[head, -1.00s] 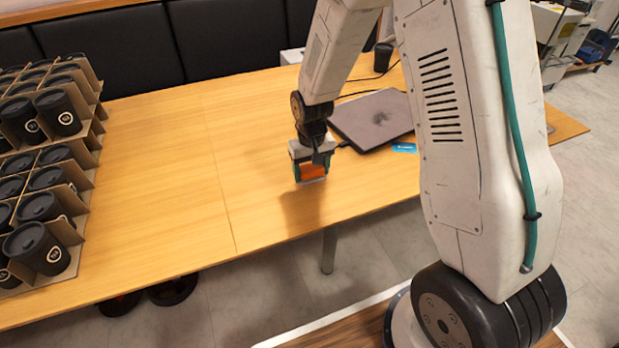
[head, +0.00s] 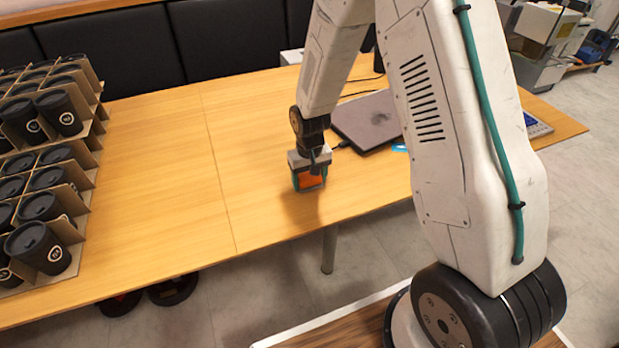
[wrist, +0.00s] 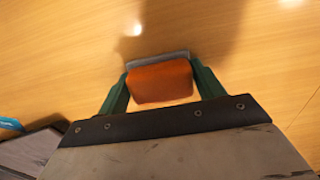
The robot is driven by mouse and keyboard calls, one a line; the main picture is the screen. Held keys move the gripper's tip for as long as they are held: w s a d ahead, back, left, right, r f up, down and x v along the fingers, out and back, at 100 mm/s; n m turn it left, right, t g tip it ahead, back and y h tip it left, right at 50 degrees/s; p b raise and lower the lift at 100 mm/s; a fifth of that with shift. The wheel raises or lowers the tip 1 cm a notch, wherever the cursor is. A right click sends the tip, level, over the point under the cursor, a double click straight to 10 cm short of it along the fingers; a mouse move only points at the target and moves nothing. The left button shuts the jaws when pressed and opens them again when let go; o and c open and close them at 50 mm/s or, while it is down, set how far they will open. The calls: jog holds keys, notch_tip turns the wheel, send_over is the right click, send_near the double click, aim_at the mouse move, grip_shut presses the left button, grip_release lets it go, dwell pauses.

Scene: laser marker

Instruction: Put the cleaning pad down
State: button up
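The cleaning pad (wrist: 160,82) has an orange body with a grey edge. It sits between the two green fingers of my gripper (wrist: 160,86) in the wrist view, with a finger against each side. In the head view the orange pad (head: 310,180) is at my gripper (head: 310,182), low over the wooden table (head: 165,180) near its front edge. The gripper's shadow falls close around it. I cannot tell whether the pad's underside touches the table.
A closed dark laptop (head: 368,121) lies behind and right of my gripper, with a blue card (head: 399,148) by it. Cardboard trays of black cups (head: 40,248) fill the table's left end. The table between cups and gripper is clear.

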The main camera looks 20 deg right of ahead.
jog(key=shift+o, duration=1)
jog(key=shift+s+f, duration=0.2)
jog(key=shift+f, duration=0.15)
jog(key=shift+o, duration=0.4)
jog(key=shift+w+r, duration=0.15)
jog(key=shift+r, duration=0.35)
notch_tip(320, 180, up, 12)
jog(key=s+d+r, duration=0.1)
jog(key=s+r, duration=0.6)
jog(key=r, duration=0.3)
jog(key=s+d+r, duration=0.1)
jog(key=s+r, duration=0.4)
jog(key=s, duration=0.6)
jog(key=s+d+r+t, duration=0.1)
jog(key=s+r, duration=0.4)
jog(key=s, duration=0.6)
jog(key=shift+s+r, duration=0.3)
jog(key=shift+s, duration=0.1)
jog(key=shift+o, duration=0.5)
